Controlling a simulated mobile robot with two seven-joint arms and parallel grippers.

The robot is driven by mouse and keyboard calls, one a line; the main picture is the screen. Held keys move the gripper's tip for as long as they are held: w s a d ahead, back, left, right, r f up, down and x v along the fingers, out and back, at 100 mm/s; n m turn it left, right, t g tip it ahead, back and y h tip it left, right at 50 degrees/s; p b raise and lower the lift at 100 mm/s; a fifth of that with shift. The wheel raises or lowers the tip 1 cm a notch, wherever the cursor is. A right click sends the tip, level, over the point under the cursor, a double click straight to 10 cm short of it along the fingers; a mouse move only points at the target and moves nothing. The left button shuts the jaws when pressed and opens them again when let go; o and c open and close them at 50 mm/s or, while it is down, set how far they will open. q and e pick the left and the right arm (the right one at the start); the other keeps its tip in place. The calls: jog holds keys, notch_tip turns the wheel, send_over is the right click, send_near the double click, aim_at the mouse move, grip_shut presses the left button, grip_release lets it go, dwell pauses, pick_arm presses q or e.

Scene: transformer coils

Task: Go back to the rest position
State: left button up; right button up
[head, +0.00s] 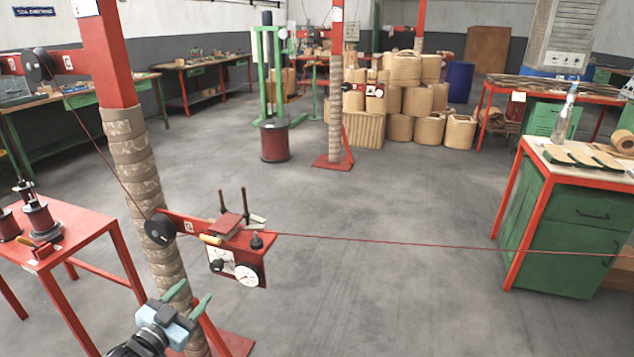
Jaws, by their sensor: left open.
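My left gripper (188,296) is low in the head view, left of the middle. Its two green fingers are spread apart, with nothing between them. It is in front of the wrapped base of a red post (150,200) and below a red tension device (235,245) with dials. I cannot tell whether it touches the post. My right gripper is not in the view.
A thin red wire (400,241) runs from the device to the right across open floor. A red table (75,225) with spools stands at left, a green cabinet (575,235) at right. Coil stacks (405,100) stand at the back. The middle floor is clear.

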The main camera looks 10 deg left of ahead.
pick_arm(q)
jog(key=s+d+f+g+p, duration=0.3)
jog(key=s+d+f, duration=0.35)
jog(key=s, duration=0.25)
jog(key=s+d+f+n+g+p, duration=0.1)
jog(key=s+d, duration=0.3)
jog(key=s, duration=0.5)
jog(key=s+d+f+n+g+p, duration=0.1)
jog(key=s+d, duration=0.4)
jog(key=s, duration=0.5)
jog(key=s+d+f+n+g+p, duration=0.1)
jog(key=s+d+g+p, duration=0.3)
jog(key=s, duration=0.6)
jog(key=shift+d+f, duration=0.6)
jog(key=shift+f, duration=0.05)
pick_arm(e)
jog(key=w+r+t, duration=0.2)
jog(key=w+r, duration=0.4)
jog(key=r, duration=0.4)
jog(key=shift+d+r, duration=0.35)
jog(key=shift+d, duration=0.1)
pick_arm(q)
jog(key=shift+s, duration=0.1)
